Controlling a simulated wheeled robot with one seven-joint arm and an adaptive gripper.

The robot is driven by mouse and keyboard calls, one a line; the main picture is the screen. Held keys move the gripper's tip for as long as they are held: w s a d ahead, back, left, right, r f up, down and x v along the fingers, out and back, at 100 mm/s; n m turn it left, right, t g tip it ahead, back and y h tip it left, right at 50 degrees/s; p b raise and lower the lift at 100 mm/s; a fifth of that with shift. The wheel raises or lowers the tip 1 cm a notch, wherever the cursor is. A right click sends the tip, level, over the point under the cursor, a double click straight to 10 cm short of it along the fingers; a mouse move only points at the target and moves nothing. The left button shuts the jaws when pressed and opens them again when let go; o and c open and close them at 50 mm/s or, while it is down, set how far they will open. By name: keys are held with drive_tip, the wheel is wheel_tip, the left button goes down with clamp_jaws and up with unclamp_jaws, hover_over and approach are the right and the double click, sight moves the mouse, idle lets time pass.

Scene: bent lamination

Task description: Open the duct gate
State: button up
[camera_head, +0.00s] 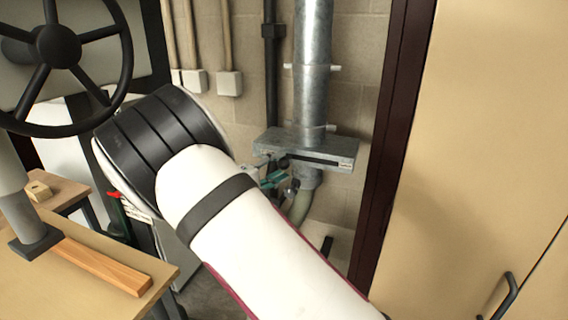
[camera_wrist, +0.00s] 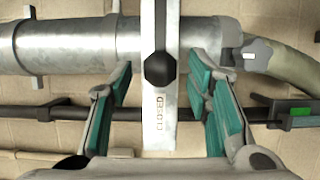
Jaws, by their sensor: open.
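The duct gate (camera_head: 330,147) is a flat grey metal housing across a vertical galvanised duct (camera_head: 312,75) on the back wall. In the wrist view the gate (camera_wrist: 158,115) is an upright grey bar marked CLOSED, with a black knob (camera_wrist: 160,68) on its face. My gripper (camera_wrist: 163,82) is open, with one teal-padded finger on each side of the bar and knob. I see no clear contact between the fingers and the knob. In the head view my gripper (camera_head: 273,180) is small beside the gate's left end, partly hidden by my arm.
A flexible hose (camera_head: 301,206) hangs below the gate; its clamp knob (camera_wrist: 257,52) shows right of my fingers. A dark pipe (camera_wrist: 60,112) runs behind them. A tan cabinet (camera_head: 480,150) stands right, a black handwheel (camera_head: 60,50) and a workbench (camera_head: 80,290) left.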

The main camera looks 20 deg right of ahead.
drive_tip(key=shift+x, duration=1.3)
drive_tip(key=shift+c, duration=0.2)
clamp_jaws()
drive_tip(key=s+d+p, duration=0.4)
drive_tip(key=d, duration=0.1)
drive_tip(key=s+d+p, duration=0.2)
drive_tip(key=d, duration=0.1)
drive_tip(key=shift+s+d+r, duration=0.1)
drive_tip(key=shift+s+d, duration=0.05)
drive_tip(key=shift+s, duration=0.05)
drive_tip(key=shift+s+d+p, duration=0.25)
drive_tip(key=shift+d+p, duration=0.15)
drive_tip(key=shift+d, duration=0.2)
drive_tip(key=shift+o, duration=0.2)
unclamp_jaws()
